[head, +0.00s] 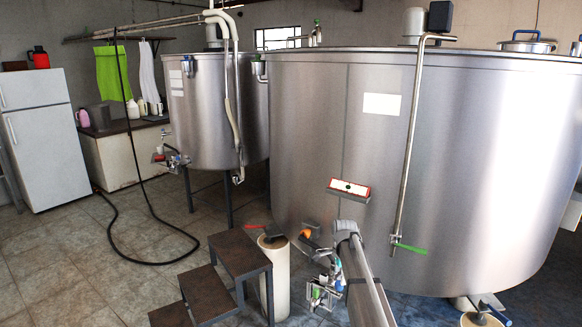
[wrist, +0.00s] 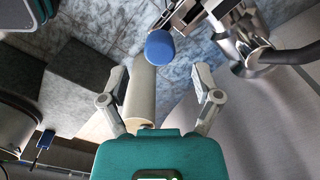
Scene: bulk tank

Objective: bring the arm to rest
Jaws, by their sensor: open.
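My gripper (wrist: 162,82) is open in the wrist view, its two grey fingers spread apart with nothing held between them. A beige cylinder (wrist: 141,92) shows beyond and between the fingers; I cannot tell the distance, but no finger is seen gripping it. A blue rounded end (wrist: 160,47) shows past the fingertips. In the head view my arm reaches up from the bottom, right of the middle, in front of the large steel tank (head: 310,130). My fingers cannot be made out clearly there.
Brown steps (head: 240,252) and a beige upright cylinder (head: 275,280) stand left of my arm. Metal valve fittings (head: 325,285) are close beside it; metal pipework (wrist: 250,50) is at right in the wrist view. A black hose (head: 150,262) lies on the open tiled floor at left.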

